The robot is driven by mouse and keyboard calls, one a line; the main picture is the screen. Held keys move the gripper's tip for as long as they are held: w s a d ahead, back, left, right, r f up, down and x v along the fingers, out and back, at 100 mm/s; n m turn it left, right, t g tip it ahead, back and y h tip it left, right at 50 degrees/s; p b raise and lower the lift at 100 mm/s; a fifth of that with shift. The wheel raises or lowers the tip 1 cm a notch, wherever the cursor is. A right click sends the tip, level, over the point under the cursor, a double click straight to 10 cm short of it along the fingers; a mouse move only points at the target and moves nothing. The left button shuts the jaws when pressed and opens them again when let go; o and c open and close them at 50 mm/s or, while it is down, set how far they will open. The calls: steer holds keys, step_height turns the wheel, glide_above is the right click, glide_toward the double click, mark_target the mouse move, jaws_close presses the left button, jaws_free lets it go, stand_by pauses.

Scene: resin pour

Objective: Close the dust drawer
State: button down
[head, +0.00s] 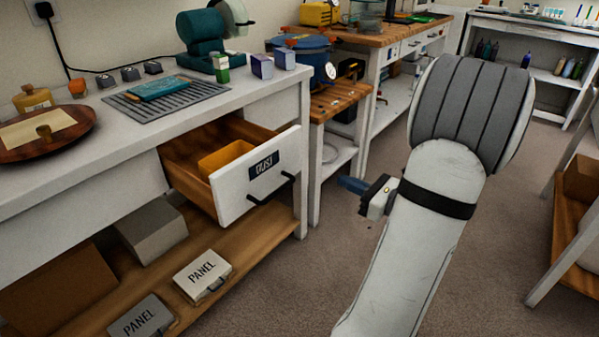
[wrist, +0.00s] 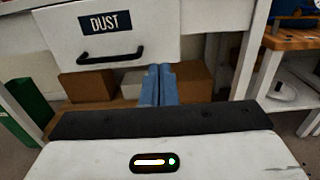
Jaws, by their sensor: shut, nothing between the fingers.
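The dust drawer (head: 256,180) stands pulled open from the white bench, with a white front, a DUST label and a black handle (head: 270,190). An orange-yellow box (head: 225,158) lies inside it. In the wrist view the drawer front (wrist: 150,25) fills the upper left, with its handle (wrist: 110,55). My gripper (head: 352,185) is shut and empty, its blue fingers pointing toward the drawer. It is to the right of the drawer front and apart from it in the head view. In the wrist view the fingertips (wrist: 158,70) appear just below and right of the handle.
The white bench (head: 95,100) carries a grey grate, a teal machine and small boxes. Its lower shelf (head: 230,255) holds PANEL cases and boxes. A wooden-topped stand (head: 335,100) with a blue pot is beyond the drawer. Carpeted floor (head: 310,290) is open in front of the drawer.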

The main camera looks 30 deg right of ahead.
mark_target(292, 157)
steer(key=b+x, duration=0.3)
steer(key=x, duration=1)
steer(key=shift+w+a+b, duration=0.15)
steer(key=shift+w+b, duration=0.15)
steer(key=shift+w, duration=0.05)
